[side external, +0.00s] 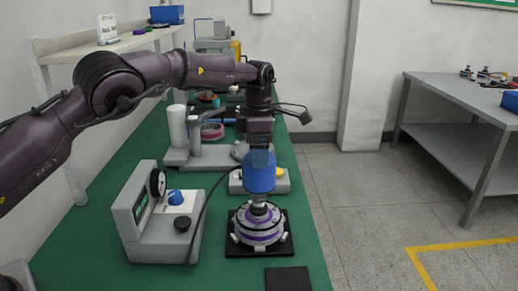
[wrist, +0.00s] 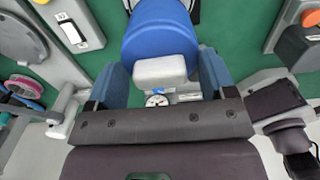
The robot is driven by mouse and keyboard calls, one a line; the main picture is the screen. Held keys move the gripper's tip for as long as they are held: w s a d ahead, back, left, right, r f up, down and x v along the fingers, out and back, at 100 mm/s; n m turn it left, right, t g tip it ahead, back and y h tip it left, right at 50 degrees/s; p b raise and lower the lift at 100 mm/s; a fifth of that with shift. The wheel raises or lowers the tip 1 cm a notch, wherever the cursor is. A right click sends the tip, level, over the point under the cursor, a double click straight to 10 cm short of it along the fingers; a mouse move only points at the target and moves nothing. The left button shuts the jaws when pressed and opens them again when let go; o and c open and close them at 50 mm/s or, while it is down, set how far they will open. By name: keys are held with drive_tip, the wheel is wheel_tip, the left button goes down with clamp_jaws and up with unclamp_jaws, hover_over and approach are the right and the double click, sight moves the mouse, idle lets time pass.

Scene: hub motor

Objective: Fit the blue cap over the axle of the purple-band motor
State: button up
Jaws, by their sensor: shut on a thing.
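The blue cap (side external: 260,180) hangs below my gripper (side external: 260,157), roughly upright. In the wrist view the blue cap (wrist: 160,32) has a pale block (wrist: 159,70) on its near side, and that block sits between the two blue fingers of my gripper (wrist: 162,72). The purple-band motor (side external: 258,229) stands on a black square base, directly below the cap in the side view. Its upper axle part shows just under the cap's lower edge; whether they touch cannot be told. In the wrist view the cap hides most of the motor.
A grey meter box (side external: 150,220) with a blue knob and a black cable stands left of the motor. A dark square pad (side external: 288,279) lies in front. A grey box with a yellow part (side external: 280,181) is behind the cap. The green bench's right edge is close to the motor.

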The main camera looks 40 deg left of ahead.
drive_tip(key=shift+f, duration=0.8)
drive_tip(key=shift+f, duration=0.15)
drive_tip(key=shift+f, duration=1.2)
drive_tip(key=shift+f, duration=0.1)
drive_tip(key=shift+f, duration=1.2)
drive_tip(key=shift+f, duration=1.05)
drive_tip(key=o, duration=1)
drive_tip(key=shift+c, duration=0.2)
